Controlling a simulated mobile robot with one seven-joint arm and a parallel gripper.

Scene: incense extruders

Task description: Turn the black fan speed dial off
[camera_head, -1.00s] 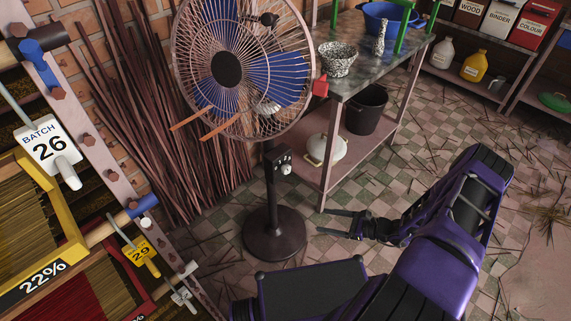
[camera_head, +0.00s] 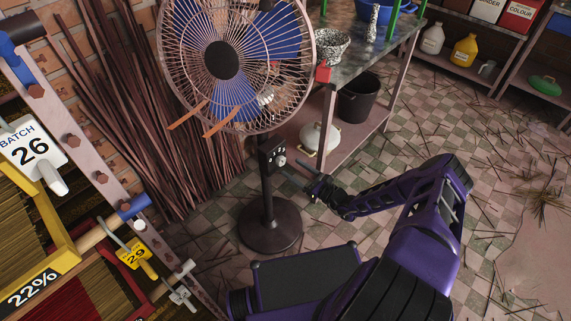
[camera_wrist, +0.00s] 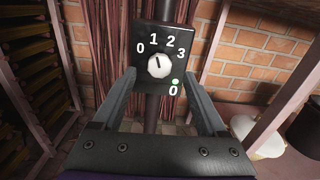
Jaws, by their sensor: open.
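The fan (camera_head: 235,65) stands upright on a round dark base. Its black control box (camera_head: 270,158) is on the pole and faces my gripper. In the wrist view the box (camera_wrist: 190,35) carries the numbers 0, 1, 2, 3 in an arc, with another 0 beside a lit green light (camera_wrist: 176,82) below. The round dial (camera_wrist: 160,64) looks pale, not black; its dark mark points up and slightly left, roughly toward 1. My gripper (camera_head: 300,176) is open and empty in front of the box. In the wrist view its fingers (camera_wrist: 156,72) flank the dial, apparently without touching it.
A metal table (camera_head: 345,70) with a white pot (camera_head: 318,138) and a black bucket (camera_head: 357,100) stands behind the fan. Bundled brown sticks (camera_head: 150,110) lean on the brick wall. A rack with a "BATCH 26" tag (camera_head: 28,145) is at left.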

